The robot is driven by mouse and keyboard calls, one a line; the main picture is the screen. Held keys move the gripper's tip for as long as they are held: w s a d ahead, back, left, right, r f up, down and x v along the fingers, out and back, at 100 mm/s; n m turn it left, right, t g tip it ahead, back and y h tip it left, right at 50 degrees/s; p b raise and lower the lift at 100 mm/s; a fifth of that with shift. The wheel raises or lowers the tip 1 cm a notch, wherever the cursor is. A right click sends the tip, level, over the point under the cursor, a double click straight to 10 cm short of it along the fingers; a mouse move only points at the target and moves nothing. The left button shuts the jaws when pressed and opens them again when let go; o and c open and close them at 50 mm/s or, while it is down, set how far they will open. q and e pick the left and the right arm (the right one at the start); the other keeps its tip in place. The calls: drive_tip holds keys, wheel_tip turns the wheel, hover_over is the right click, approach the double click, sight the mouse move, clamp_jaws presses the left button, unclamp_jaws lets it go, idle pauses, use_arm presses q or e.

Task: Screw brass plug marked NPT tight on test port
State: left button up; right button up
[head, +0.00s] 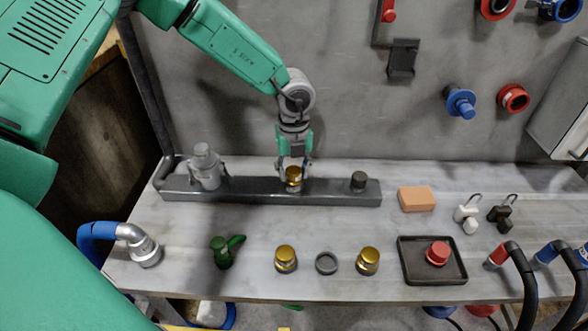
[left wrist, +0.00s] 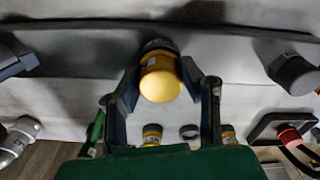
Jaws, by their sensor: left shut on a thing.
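The grey manifold bar (head: 235,188) lies along the back of the bench. My left gripper (head: 293,173) points down over its middle. It is shut on a brass plug (head: 293,183), which sits at the bar's middle port. In the left wrist view the plug (left wrist: 160,80) shows as a yellow cap between the two fingers, with a grey collar behind it. The port under the plug is hidden. Two more brass plugs, a left one (head: 286,259) and a right one (head: 367,261), stand on the bench front. I cannot read any marking. My right gripper is not in view.
A grey fitting (head: 206,168) and a dark cap (head: 358,181) stand on the bar. In front are a green valve (head: 222,252), a grey ring (head: 326,263) and a tray (head: 410,270) with a red cap (head: 438,252). An orange block (head: 417,199) and padlocks (head: 467,212) lie right.

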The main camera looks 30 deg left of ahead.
use_arm(q)
drive_tip(key=m+p, duration=0.2)
drive_tip(key=shift+r+m, duration=0.2)
drive_tip(key=shift+m, duration=0.2)
drive_tip(key=shift+m+p, duration=0.5)
drive_tip(key=shift+m, duration=0.2)
drive_tip(key=shift+f, duration=0.15)
drive_tip(key=shift+m, duration=0.3)
drive_tip(key=shift+m+p, duration=1.4)
drive_tip(key=shift+m, duration=1.1)
